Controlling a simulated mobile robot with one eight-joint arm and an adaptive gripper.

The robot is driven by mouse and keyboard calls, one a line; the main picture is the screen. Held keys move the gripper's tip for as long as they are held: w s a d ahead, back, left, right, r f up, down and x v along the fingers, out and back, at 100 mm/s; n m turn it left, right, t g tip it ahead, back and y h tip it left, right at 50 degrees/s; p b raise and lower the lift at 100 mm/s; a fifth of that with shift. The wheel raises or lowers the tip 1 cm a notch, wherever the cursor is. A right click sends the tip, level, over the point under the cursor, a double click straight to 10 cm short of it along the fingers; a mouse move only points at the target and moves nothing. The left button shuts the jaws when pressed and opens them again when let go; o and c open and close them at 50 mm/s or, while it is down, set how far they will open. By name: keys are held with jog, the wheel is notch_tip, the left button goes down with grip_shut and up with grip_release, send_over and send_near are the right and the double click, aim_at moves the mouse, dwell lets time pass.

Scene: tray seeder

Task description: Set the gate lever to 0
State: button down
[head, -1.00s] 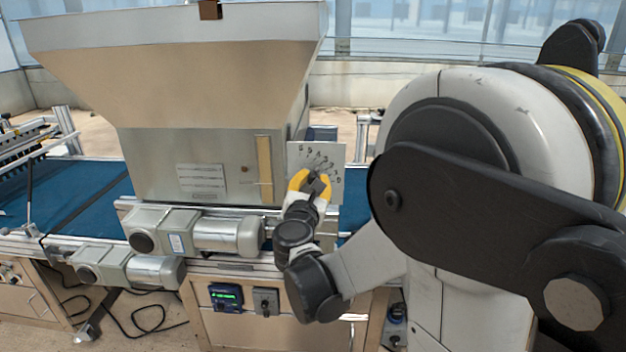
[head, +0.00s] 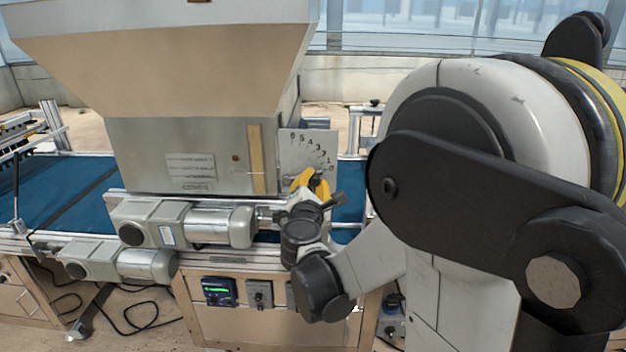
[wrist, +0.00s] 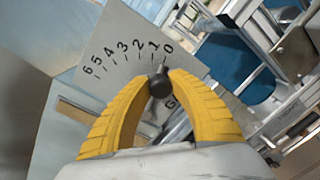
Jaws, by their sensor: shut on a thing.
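The gate lever's dark knob (wrist: 159,84) shows in the wrist view between the two yellow fingertips of my gripper (wrist: 160,78). My gripper is shut on it. The lever points toward the 0 end of the scale, close to the 0 mark. The grey scale plate (wrist: 120,55) carries numbers from 6 to 0. In the head view the plate (head: 306,150) stands at the right side of the hopper, and my gripper (head: 315,180) is at its lower right, below the 0. The lever's arm is mostly hidden by my fingers.
The large hopper (head: 180,150) fills the left and centre. A control box with a green display (head: 219,292) is mounted low on the front.

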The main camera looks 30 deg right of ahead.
jog(key=shift+f, duration=0.1)
dwell(0.4)
jog(key=c, duration=1.2)
grip_release()
jog(key=shift+d, duration=0.1)
jog(key=shift+o, duration=0.2)
jog(key=v, duration=1.2)
jog(key=shift+s, duration=0.1)
